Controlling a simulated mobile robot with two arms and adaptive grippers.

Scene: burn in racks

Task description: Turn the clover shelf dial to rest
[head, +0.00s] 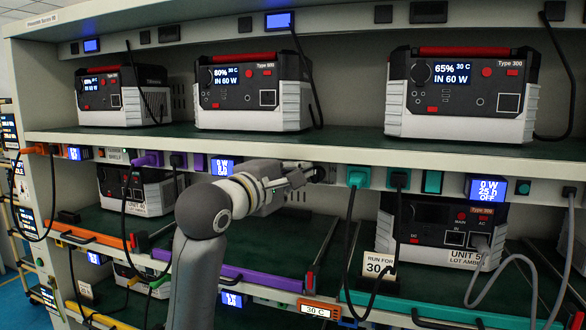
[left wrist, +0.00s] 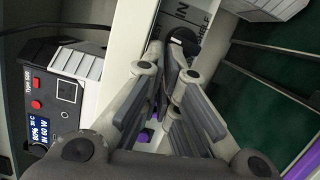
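A dark round dial (head: 318,173) sits on the front rail of the middle shelf, just right of my left gripper. The dial's pointer and any clover name cannot be read. My right gripper is not in view.
Power units stand on the upper shelf, one reading 65% (head: 462,95). Teal sockets (head: 358,176) with plugs and hanging cables lie right of the dial, beside a display reading OFF (head: 487,188). A purple-edged tray (head: 240,275) lies below. A "RUN FOR" card (head: 380,264) stands lower right.

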